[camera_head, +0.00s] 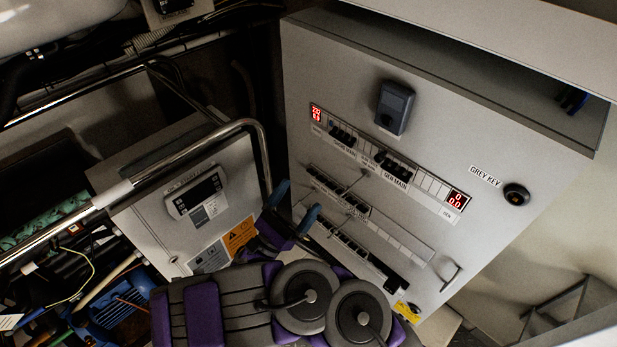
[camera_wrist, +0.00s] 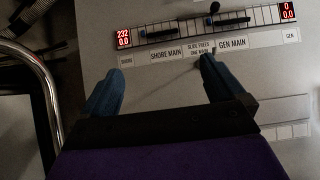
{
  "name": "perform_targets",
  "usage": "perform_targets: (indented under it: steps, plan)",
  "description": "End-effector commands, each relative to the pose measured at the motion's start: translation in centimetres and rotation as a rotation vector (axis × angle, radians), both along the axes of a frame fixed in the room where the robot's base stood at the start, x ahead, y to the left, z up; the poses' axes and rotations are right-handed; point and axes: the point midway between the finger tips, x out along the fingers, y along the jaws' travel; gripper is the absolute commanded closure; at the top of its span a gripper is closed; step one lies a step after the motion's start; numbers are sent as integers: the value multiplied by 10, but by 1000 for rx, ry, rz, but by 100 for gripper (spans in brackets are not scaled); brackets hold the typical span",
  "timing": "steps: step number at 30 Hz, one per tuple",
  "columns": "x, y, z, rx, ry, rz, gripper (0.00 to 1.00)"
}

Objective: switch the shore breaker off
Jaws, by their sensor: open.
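The shore breaker (camera_head: 342,134) is a dark switch block in the top row of the grey cabinet, above the SHORE MAIN label. It also shows in the wrist view as a dark strip (camera_wrist: 158,32). I cannot tell the lever's position.
The shore-side display (camera_head: 316,112) is lit red, and the gen-side display (camera_head: 456,200) reads zeros. A chrome rail (camera_head: 200,140) runs left of the cabinet, by a smaller grey box (camera_head: 165,215). A dark block (camera_head: 395,107) and a GREY KEY switch (camera_head: 516,194) protrude from the door.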

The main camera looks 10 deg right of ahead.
Motion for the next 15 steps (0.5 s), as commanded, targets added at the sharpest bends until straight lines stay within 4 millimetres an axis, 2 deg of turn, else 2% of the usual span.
perform_targets:
  steps: [6,15]
  plan:
    - [-12,17,-18,-1,3,0,4]
    - [-16,22,-21,-2,-1,-1,4]
